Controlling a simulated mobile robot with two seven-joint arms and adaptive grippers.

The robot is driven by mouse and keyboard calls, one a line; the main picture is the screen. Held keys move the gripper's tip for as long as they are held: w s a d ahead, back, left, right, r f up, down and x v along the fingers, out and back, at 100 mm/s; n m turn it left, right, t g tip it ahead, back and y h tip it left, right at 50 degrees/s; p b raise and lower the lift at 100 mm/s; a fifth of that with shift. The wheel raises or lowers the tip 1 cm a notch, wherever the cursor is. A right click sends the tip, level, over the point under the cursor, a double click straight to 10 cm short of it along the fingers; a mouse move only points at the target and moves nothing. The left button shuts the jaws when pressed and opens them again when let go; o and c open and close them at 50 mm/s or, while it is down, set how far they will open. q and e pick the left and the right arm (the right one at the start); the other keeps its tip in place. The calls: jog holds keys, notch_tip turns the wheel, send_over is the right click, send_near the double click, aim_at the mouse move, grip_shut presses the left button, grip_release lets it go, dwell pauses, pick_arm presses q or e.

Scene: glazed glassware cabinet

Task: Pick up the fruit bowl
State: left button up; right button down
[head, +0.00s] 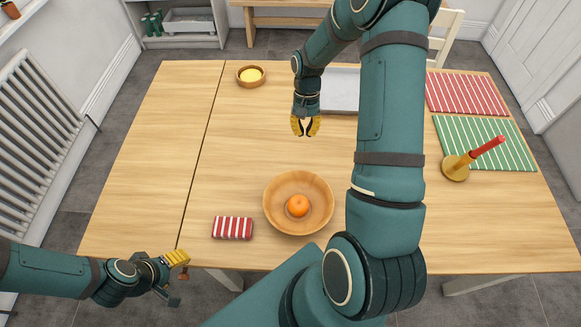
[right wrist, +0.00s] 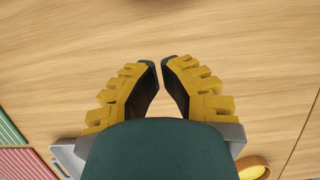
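The fruit bowl (head: 275,212) is a round wooden bowl near the table's front edge in the head view, with an orange (head: 298,205) in it. My right gripper (head: 305,134) is empty over the table, beyond the bowl and clear of it. Its yellow fingers have a gap between the tips, which also shows in the right wrist view (right wrist: 160,63). A small brown edge at the top of that view may be the bowl. My left gripper (head: 180,279) is open and empty at the table's front left edge.
A red-striped cloth (head: 232,228) lies left of the bowl. A small bowl with yellow contents (head: 251,75) stands at the back left. The table between gripper and bowl is clear.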

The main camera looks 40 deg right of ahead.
aim_at(302, 172)
pick_arm(q)
jog(key=shift+s+f+b, duration=0.3)
jog(key=shift+f+b, duration=0.1)
jog(key=shift+f, duration=0.4)
jog(key=shift+d+f, duration=0.1)
jog(key=shift+f, duration=0.15)
jog(key=shift+w+f, duration=0.2)
jog(key=shift+w, duration=0.05)
pick_arm(e)
jog(key=x, duration=0.4)
jog(key=b+x, duration=0.1)
jog(key=x, duration=0.7)
jog(key=shift+w+d+b, duration=0.15)
jog(key=shift+w+b, duration=0.15)
jog(key=shift+b, duration=0.1)
jog(key=shift+s+a, duration=1)
jog(key=shift+s, duration=0.2)
pick_arm(q)
jog(key=shift+s+f, duration=0.25)
jog(key=shift+f, duration=0.3)
pick_arm(e)
jog(key=shift+s+a, duration=0.25)
jog(key=shift+s, duration=0.05)
jog(key=shift+s+a, duration=0.1)
